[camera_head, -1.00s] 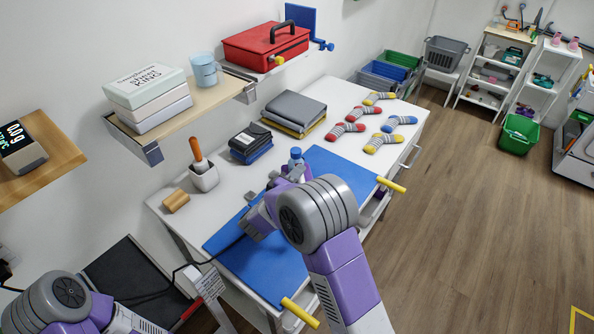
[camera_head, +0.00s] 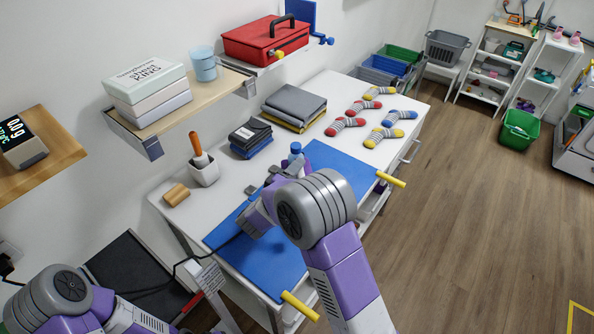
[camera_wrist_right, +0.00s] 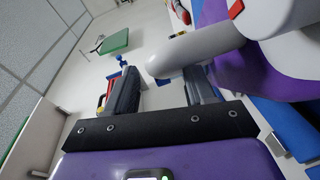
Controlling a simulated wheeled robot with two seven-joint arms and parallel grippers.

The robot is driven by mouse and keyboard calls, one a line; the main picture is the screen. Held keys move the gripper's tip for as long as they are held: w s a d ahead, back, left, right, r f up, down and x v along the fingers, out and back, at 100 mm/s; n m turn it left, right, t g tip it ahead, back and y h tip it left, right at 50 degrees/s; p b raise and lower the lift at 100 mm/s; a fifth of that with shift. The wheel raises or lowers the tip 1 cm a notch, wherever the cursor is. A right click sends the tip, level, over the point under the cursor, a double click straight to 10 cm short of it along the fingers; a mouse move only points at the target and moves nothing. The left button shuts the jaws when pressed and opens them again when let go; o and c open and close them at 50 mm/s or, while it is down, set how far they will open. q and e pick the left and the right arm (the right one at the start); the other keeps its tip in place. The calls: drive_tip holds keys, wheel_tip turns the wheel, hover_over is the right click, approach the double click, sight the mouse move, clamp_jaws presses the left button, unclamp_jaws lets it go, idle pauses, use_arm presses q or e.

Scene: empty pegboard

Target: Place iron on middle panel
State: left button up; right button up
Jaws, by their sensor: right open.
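A purple and white thing with a blue cap (camera_head: 296,149), which looks like the iron, stands on the blue panel and is largely hidden behind my right arm. In the right wrist view its white handle (camera_wrist_right: 205,52) and purple body (camera_wrist_right: 255,75) fill the upper right. My right gripper (camera_head: 262,184) is low over the blue panel (camera_head: 262,262), right beside the iron. Its dark fingers (camera_wrist_right: 163,88) are apart in the wrist view, with the handle's rounded end near the gap. I cannot tell whether they touch. My left gripper is out of view.
The white table (camera_head: 228,193) also holds a white pot (camera_head: 204,172), a wooden block (camera_head: 176,195), folded cloths (camera_head: 294,104) and several striped socks (camera_head: 371,108). Yellow handles (camera_head: 300,306) stick out from the blue panel. A black cord (camera_head: 130,297) runs from the left. Shelves (camera_head: 200,105) hang above.

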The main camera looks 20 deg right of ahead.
drive_tip(key=p+v, duration=0.1)
drive_tip(key=v, duration=1)
drive_tip(key=shift+s, duration=0.1)
